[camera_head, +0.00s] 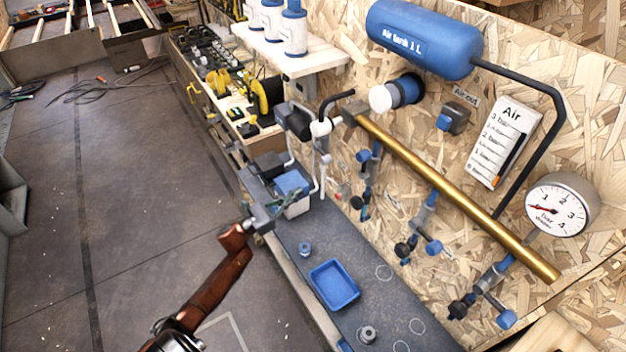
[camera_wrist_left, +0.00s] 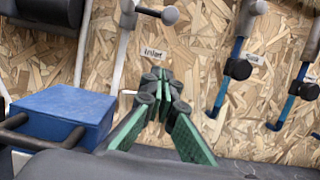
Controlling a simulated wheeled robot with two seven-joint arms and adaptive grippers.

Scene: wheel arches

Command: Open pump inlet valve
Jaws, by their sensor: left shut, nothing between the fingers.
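My left gripper (camera_wrist_left: 163,88) is shut and empty, its green-padded fingers pointing at the wall. In the head view the left gripper (camera_head: 288,203) is small, beside the blue box (camera_head: 291,183). The label "Inlet" (camera_wrist_left: 153,53) is on the board just above the fingertips in the wrist view. My right gripper is not in view.
Blue pipes with dark knobs (camera_wrist_left: 238,68) are to the right. A brass pipe (camera_head: 450,190), an air tank (camera_head: 425,38) and a gauge (camera_head: 548,208) are on the board. A blue tray (camera_head: 333,285) lies on the grey bench (camera_head: 300,232).

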